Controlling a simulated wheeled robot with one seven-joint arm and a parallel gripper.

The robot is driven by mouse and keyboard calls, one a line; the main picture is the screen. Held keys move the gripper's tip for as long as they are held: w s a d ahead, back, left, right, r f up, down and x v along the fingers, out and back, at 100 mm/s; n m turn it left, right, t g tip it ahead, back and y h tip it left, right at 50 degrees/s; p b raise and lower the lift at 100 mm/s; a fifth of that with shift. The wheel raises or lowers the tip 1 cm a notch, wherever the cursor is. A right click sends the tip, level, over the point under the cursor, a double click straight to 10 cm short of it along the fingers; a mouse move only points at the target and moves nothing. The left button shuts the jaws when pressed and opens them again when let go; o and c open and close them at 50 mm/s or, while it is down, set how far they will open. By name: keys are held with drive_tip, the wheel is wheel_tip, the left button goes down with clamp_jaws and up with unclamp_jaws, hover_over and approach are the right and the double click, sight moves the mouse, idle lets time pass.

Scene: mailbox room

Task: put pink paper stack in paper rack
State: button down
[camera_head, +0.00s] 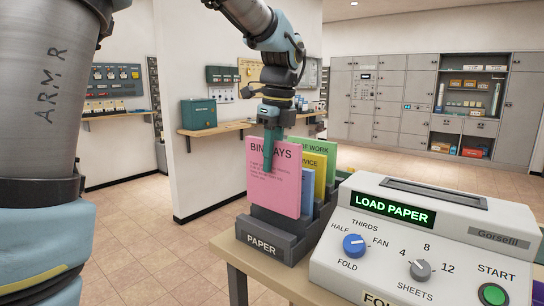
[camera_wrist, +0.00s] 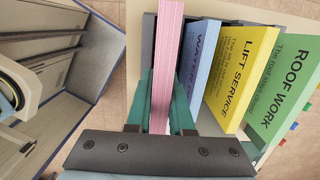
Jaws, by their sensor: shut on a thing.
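The pink paper stack (camera_head: 274,186) stands upright at the front of the dark grey paper rack (camera_head: 262,243), its lower edge inside or just behind the rack's front wall; whether it touches the bottom is hidden. My gripper (camera_head: 273,150) is shut on the stack's upper part, coming from above. In the wrist view the pink stack (camera_wrist: 160,65) shows edge-on between the teal fingers of my gripper (camera_wrist: 160,105). Behind it in the rack stand a blue stack (camera_head: 307,190), a yellow stack (camera_head: 318,170) and a green stack (camera_head: 328,152).
A cream folding machine (camera_head: 410,245) with a lit "LOAD PAPER" display stands right of the rack on the wooden table (camera_head: 238,262). A wall shelf (camera_head: 225,129) with a green box (camera_head: 198,114) is behind. Tiled floor lies open at left.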

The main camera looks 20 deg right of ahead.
sight(270, 208)
drive_tip(key=shift+f, duration=0.1)
drive_tip(key=shift+f+b, duration=0.85)
drive_tip(key=shift+f, duration=1.25)
drive_tip(key=shift+f+b, duration=1)
drive_tip(key=shift+f, duration=1.25)
drive_tip(key=c, duration=0.7)
unclamp_jaws()
